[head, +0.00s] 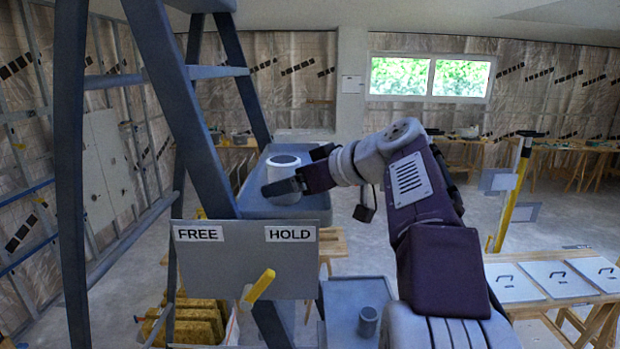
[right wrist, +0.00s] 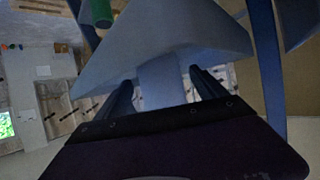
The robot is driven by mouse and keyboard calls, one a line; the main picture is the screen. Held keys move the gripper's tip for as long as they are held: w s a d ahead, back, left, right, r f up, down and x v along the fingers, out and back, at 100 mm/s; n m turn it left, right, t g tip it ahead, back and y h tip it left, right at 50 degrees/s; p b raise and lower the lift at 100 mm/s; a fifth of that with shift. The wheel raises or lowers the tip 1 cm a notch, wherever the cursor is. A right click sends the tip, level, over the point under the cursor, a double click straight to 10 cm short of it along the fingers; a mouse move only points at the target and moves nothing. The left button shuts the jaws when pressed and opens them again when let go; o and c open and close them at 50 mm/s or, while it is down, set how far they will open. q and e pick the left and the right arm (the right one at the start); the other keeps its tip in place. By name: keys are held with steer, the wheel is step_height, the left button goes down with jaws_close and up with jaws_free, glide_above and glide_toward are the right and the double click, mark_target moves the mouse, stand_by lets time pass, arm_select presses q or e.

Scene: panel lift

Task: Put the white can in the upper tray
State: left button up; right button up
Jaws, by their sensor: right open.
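The white can (head: 284,170) stands upright on the upper tray (head: 303,207) of the stepladder in the head view. My right gripper (head: 292,171) reaches in from the right at the can. Its jaws are open; the near finger crosses in front of the can's lower part, and the other is farther back to the right. In the right wrist view, a pale block shows between the two fingers (right wrist: 163,88), against the blue-grey tray (right wrist: 190,35); I cannot tell whether it is the can. My left gripper is not in view.
A panel marked FREE and HOLD (head: 245,255) with a yellow lever (head: 259,285) hangs below the tray. A lower tray (head: 347,290) holds a grey cup-like cylinder (head: 367,322). The ladder's legs (head: 180,90) stand left of the upper tray. A table with several white panels (head: 557,278) is at right.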

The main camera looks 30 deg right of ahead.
steer(key=b+v, duration=0.1)
steer(key=v, duration=0.8)
steer(key=shift+s+d, duration=0.2)
steer(key=shift+s, duration=0.2)
steer(key=shift+s+r, duration=0.25)
steer(key=shift+s, duration=0.1)
